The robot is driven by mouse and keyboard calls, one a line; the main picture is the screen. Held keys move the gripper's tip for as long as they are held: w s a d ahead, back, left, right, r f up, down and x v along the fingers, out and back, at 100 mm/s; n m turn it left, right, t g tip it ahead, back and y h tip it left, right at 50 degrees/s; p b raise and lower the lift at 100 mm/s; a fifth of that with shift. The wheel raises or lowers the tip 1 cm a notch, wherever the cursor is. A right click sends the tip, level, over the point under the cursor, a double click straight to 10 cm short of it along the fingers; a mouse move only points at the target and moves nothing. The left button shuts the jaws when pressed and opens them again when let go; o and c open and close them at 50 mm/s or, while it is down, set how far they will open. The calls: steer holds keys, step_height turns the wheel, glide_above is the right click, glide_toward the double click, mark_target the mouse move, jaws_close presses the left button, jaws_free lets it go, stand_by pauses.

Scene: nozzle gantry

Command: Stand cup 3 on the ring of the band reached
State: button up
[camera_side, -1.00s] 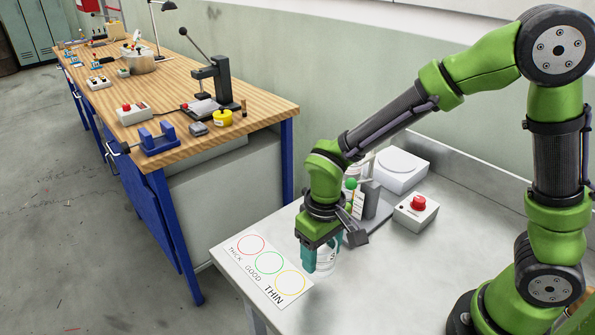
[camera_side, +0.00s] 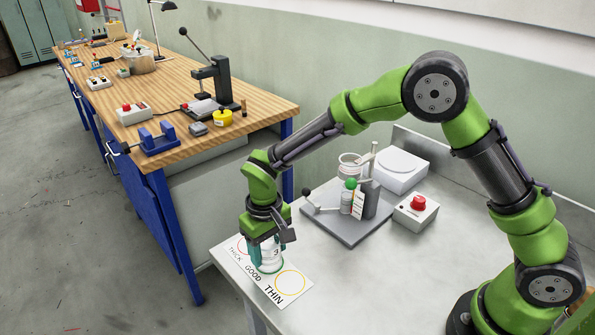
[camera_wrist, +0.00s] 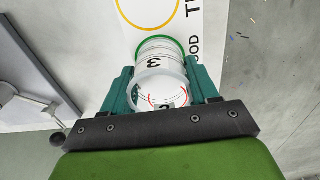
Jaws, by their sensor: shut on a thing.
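My gripper (camera_side: 266,256) is shut on cup 3 (camera_side: 270,251), a clear cup marked with a 3, held upright. Cup 3 also shows between the teal fingers in the wrist view (camera_wrist: 160,68). A green edge (camera_wrist: 158,40) shows around the far end of the cup in the wrist view. I cannot tell whether the cup touches the card. The yellow ring (camera_side: 291,282) by THIN is empty; the red ring (camera_side: 240,247) by THICK is partly hidden.
A grey stand plate (camera_side: 345,226) with a lever, a green ball and a tag is behind my gripper, to the right. A white round-topped device (camera_side: 401,168) and a red-button box (camera_side: 416,209) stand farther right. The bench between these and the card is clear.

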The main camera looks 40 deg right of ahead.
steer(key=o, duration=1.2)
steer(key=shift+f, duration=0.15)
step_height(320, 180, up, 12)
steer(key=s+d+r+m+t+y, duration=0.1)
steer(key=s+d+r+t, duration=0.2)
steer(key=s+d+r, duration=0.5)
steer(key=s+d+m+t, duration=0.1)
steer(key=s+d, duration=0.1)
steer(key=s, duration=0.1)
steer(key=s+d+r+m+t, duration=0.1)
steer(key=s+d, duration=0.2)
steer(key=s, duration=0.1)
steer(key=s+d+r+m+t+y, duration=0.1)
steer(key=s+d+t, duration=0.1)
steer(key=s, duration=0.2)
steer(key=shift+d+r, duration=0.15)
steer(key=shift+r, duration=0.1)
